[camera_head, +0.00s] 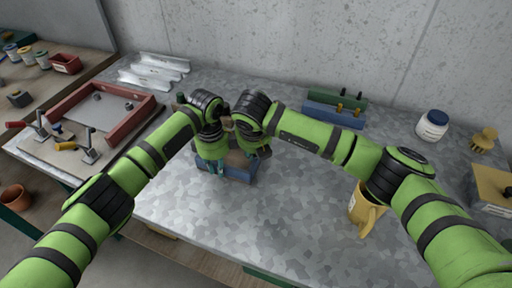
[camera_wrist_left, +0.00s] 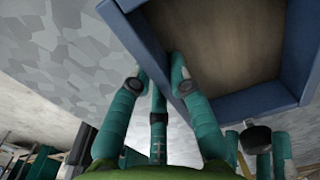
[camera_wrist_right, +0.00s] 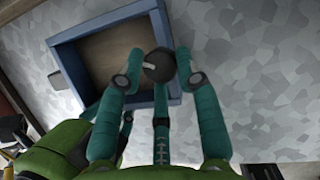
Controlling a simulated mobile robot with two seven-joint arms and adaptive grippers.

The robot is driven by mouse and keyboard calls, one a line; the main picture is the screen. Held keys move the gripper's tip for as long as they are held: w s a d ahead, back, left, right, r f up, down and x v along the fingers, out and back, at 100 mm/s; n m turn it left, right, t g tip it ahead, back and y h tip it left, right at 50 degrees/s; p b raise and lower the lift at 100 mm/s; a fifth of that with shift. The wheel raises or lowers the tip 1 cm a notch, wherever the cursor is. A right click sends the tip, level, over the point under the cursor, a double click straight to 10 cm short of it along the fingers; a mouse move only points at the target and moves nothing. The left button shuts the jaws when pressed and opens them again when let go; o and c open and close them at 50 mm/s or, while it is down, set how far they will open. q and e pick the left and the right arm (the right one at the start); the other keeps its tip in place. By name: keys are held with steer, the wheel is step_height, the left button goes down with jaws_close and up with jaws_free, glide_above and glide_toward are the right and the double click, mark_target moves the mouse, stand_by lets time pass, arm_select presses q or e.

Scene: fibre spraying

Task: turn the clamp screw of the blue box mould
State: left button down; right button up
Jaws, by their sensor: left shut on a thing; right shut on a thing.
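The blue box mould (camera_head: 238,178) sits on the grey table, its inside brown and empty, mostly covered by my arms in the head view. My left gripper (camera_wrist_left: 160,87) is shut on the mould's blue wall (camera_wrist_left: 245,106), near a corner. My right gripper (camera_wrist_right: 159,80) is shut on the clamp screw (camera_wrist_right: 158,66), a dark round knob with a short pale bar, at the mould's wall (camera_wrist_right: 107,20). The knob also shows in the left wrist view (camera_wrist_left: 256,136), beside the right gripper's teal fingers. In the head view both hands meet over the mould.
A red frame (camera_head: 72,113) lies at the left, with pale metal profiles (camera_head: 150,72) behind it. Green and blue blocks (camera_head: 333,112) stand at the back. A yellow jug (camera_head: 362,212) and a white jar (camera_head: 432,126) stand at the right. The table's front middle is clear.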

steer(key=shift+w+r+m+h, duration=0.2)
steer(key=shift+m+h, duration=0.1)
steer(key=shift+m, duration=0.3)
steer(key=shift+d+f, duration=0.1)
steer(key=shift+d, duration=0.1)
steer(key=o, duration=1.1)
steer(key=shift+s, duration=0.1)
steer(key=v, duration=1.2)
